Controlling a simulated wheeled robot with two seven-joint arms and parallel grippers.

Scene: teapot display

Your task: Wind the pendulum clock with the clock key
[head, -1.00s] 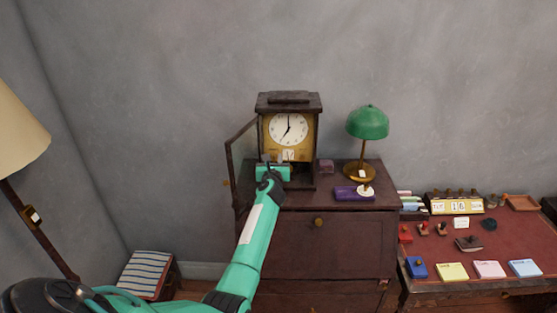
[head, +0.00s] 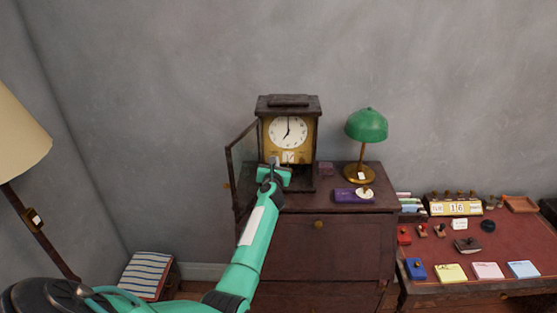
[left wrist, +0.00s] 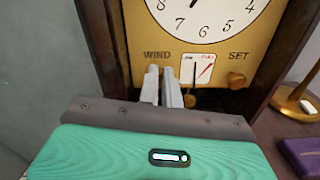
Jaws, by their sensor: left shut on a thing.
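The pendulum clock (head: 288,132) stands on the dark cabinet with its glass door (head: 243,160) swung open to the left. In the left wrist view its gold face plate (left wrist: 217,54) shows WIND at left, SET with a brass knob (left wrist: 237,80) at right, and a small gauge (left wrist: 197,69) marked FULL between them. My left gripper (left wrist: 161,80) is shut at the plate, its fingertips just below the word WIND. The key between the fingers is hidden by them. In the head view the left gripper (head: 275,168) is in front of the clock, turned at a tilt.
A green lamp (head: 366,126) and a purple box (head: 346,195) stand right of the clock on the cabinet (head: 318,245). A red-topped desk (head: 510,240) with stamps and note pads is further right. A floor lamp (head: 22,135) stands at the left.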

